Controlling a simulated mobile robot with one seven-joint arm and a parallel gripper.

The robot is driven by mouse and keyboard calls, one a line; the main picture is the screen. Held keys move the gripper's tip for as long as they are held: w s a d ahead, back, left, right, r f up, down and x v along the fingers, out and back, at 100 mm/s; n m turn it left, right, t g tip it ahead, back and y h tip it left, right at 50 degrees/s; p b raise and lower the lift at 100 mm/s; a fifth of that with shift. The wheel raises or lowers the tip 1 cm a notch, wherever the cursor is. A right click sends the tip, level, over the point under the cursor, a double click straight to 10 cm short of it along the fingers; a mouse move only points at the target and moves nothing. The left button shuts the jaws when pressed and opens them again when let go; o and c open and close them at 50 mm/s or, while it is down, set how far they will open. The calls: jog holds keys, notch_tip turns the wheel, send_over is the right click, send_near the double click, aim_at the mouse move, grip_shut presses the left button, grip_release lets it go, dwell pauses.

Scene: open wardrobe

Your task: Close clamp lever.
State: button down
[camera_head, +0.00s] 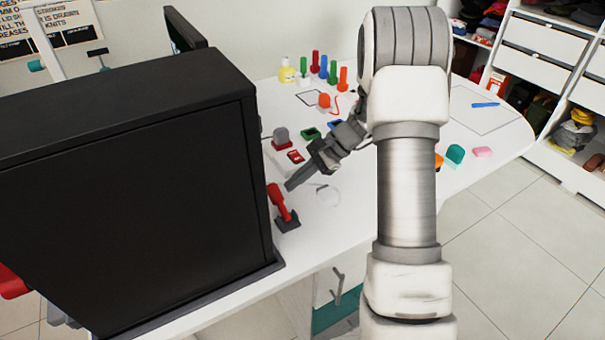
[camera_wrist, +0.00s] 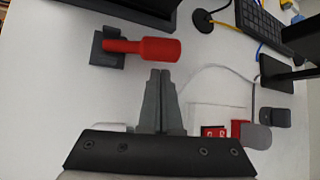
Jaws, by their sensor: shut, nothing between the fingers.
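The clamp lever (camera_head: 277,200) has a red handle on a dark grey base (camera_head: 287,222). It stands on the white table beside the large black box, and the handle leans up and away from the base. In the wrist view the red handle (camera_wrist: 145,47) lies across the top, to the right of its grey base (camera_wrist: 106,48). My gripper (camera_head: 290,186) is shut and empty, with its fingertips just right of the handle. In the wrist view the fingertips (camera_wrist: 160,72) are just below the handle; I cannot tell whether they touch it.
The large black box (camera_head: 130,200) blocks the left side of the table. Behind my gripper are a grey knob (camera_head: 281,135), a red block (camera_head: 295,157) and several coloured pegs. The white tabletop (camera_head: 340,235) is clear in front. A keyboard (camera_wrist: 268,25) and cables show in the wrist view.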

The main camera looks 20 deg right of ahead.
jog(key=shift+x, duration=2.15)
